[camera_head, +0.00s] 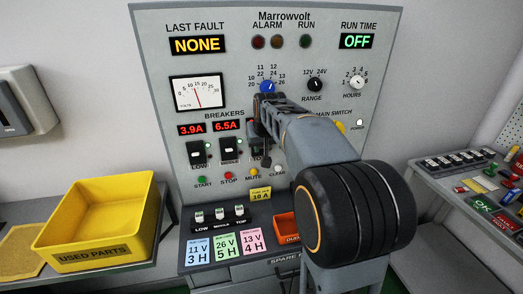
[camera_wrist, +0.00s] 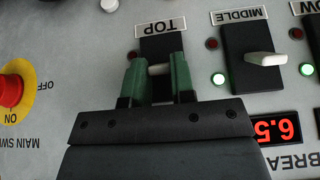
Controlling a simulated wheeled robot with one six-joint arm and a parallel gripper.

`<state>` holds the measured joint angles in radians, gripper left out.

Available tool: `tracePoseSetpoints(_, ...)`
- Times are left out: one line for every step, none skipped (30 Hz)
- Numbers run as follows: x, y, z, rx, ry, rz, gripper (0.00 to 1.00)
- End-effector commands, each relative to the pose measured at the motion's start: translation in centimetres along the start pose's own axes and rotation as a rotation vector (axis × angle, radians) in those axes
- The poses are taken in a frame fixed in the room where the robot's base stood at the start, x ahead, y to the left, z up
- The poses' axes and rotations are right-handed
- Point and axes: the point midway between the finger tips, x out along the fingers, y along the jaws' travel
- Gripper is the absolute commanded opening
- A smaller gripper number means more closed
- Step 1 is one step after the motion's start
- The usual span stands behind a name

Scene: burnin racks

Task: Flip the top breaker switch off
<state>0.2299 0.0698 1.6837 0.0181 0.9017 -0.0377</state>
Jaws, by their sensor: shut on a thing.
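The top breaker (camera_wrist: 160,46) is a black block under a TOP label, seen upside down in the wrist view. Its pale lever (camera_wrist: 158,70) sits between the two green fingertips of my gripper (camera_wrist: 157,80). My gripper is shut on this lever. A dark red lamp (camera_wrist: 132,56) shows beside the breaker; any lamp below it is hidden by a finger. In the head view my arm covers most of the top breaker and its display.
The middle breaker (camera_wrist: 254,57) stands close beside, its white lever sticking out, with a lit green lamp (camera_wrist: 218,79). The low breaker (camera_head: 197,152) is farther left in the head view. A red main switch knob (camera_wrist: 11,90) is on my gripper's other side in the wrist view.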

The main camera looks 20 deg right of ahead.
Motion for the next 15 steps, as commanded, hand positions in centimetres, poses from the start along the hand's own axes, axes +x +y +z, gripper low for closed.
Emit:
tracePoseSetpoints(1.0, 0.0, 0.7, 0.000, 0.040, 0.001, 0.00)
tracePoseSetpoints(1.1, 0.0, 0.8, 0.000, 0.065, 0.001, 0.00)
tracePoseSetpoints(1.3, 0.0, 1.0, 0.000, 0.097, 0.001, 0.00)
tracePoseSetpoints(1.4, 0.0, 1.1, 0.000, 0.125, 0.001, 0.00)
tracePoseSetpoints(1.5, 0.0, 1.2, 0.000, 0.151, 0.001, 0.00)
tracePoseSetpoints(1.7, 0.1, 1.4, 0.000, 0.190, 0.001, 0.00)
tracePoseSetpoints(1.8, 0.1, 1.5, 0.000, 0.217, 0.002, 0.00)
tracePoseSetpoints(1.9, 0.1, 1.6, 0.000, 0.248, 0.002, 0.00)
tracePoseSetpoints(2.0, 0.0, 1.8, 0.000, 0.285, 0.001, 0.00)
tracePoseSetpoints(2.0, 0.0, 1.8, 0.000, 0.314, 0.001, 0.00)
tracePoseSetpoints(2.2, 0.0, 1.9, 0.000, 0.341, 0.001, 0.00)
tracePoseSetpoints(2.2, 0.0, 2.0, 0.001, 0.379, 0.001, 0.00)
tracePoseSetpoints(2.3, 0.0, 2.1, 0.001, 0.408, 0.001, 0.00)
tracePoseSetpoints(2.4, 0.0, 2.2, 0.001, 0.434, 0.001, 0.00)
tracePoseSetpoints(2.5, 0.0, 2.3, 0.001, 0.471, 0.001, 0.00)
